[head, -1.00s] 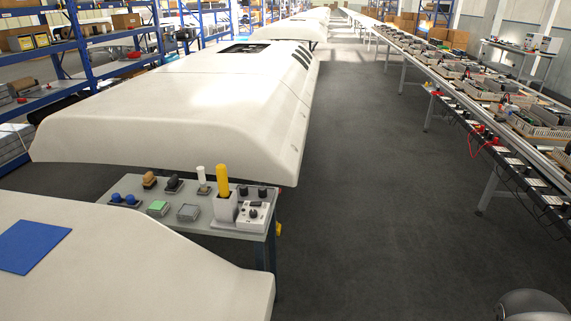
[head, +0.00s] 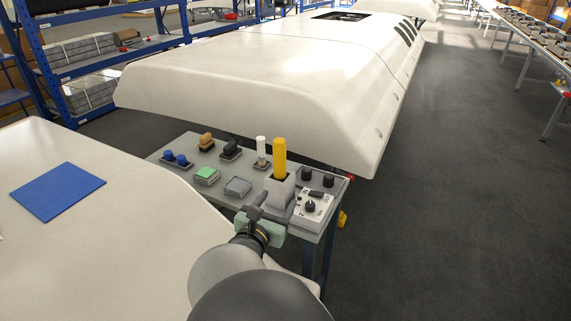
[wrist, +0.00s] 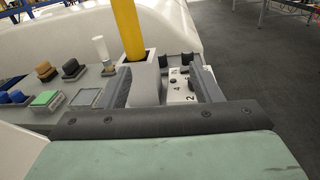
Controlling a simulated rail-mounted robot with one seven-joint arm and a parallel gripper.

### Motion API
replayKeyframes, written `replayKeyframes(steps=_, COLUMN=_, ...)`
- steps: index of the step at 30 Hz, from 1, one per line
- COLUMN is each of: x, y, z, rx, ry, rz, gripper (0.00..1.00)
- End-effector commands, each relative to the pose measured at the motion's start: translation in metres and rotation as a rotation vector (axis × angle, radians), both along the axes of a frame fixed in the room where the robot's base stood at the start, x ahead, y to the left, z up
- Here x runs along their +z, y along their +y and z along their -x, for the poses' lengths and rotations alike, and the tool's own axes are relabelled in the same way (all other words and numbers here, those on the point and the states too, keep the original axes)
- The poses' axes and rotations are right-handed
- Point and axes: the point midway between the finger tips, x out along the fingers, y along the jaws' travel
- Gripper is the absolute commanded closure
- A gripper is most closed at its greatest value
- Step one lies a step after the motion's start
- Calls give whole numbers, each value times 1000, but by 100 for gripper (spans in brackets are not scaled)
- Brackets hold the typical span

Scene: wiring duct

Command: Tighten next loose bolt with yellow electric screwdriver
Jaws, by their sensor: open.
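The yellow electric screwdriver (head: 280,157) stands upright in a light grey holder (head: 279,190) on a small tool table. It also shows in the wrist view (wrist: 128,30), with its lower end hidden inside the holder (wrist: 146,80). My gripper (head: 268,207) is open and empty, just in front of the holder. In the wrist view its two fingers (wrist: 163,85) point forward, the left one beside the holder and the right one over the control box. The fingers sit below the yellow handle. No loose bolt can be made out.
On the tool table (head: 222,215) stand a white control box with a dial (head: 311,206), a white-handled tool (head: 261,150), a green block (head: 206,175), a grey block (head: 237,187) and blue, tan and black pieces. Large white panels lie behind and at left; one carries a blue sheet (head: 57,191). Open floor is at right.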

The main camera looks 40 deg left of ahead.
Motion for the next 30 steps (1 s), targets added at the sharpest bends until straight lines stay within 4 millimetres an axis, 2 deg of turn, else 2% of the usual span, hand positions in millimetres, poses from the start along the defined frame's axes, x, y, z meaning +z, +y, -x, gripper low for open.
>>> replayKeyframes(steps=1, x=-4, y=15, z=12, rx=47, ry=-27, rz=25, gripper=42)
replayKeyframes(steps=3, x=-5, y=27, z=20, rx=84, ry=-48, rz=44, gripper=42)
replayKeyframes(steps=5, x=-4, y=32, z=19, rx=97, ry=-55, rz=50, gripper=42)
replayKeyframes(steps=8, x=-4, y=37, z=5, rx=97, ry=-58, rz=52, gripper=42)
replayKeyframes(steps=19, x=-4, y=62, z=-70, rx=94, ry=-54, rz=50, gripper=42)
replayKeyframes(steps=30, x=-5, y=73, z=-102, rx=95, ry=-53, rz=50, gripper=42)
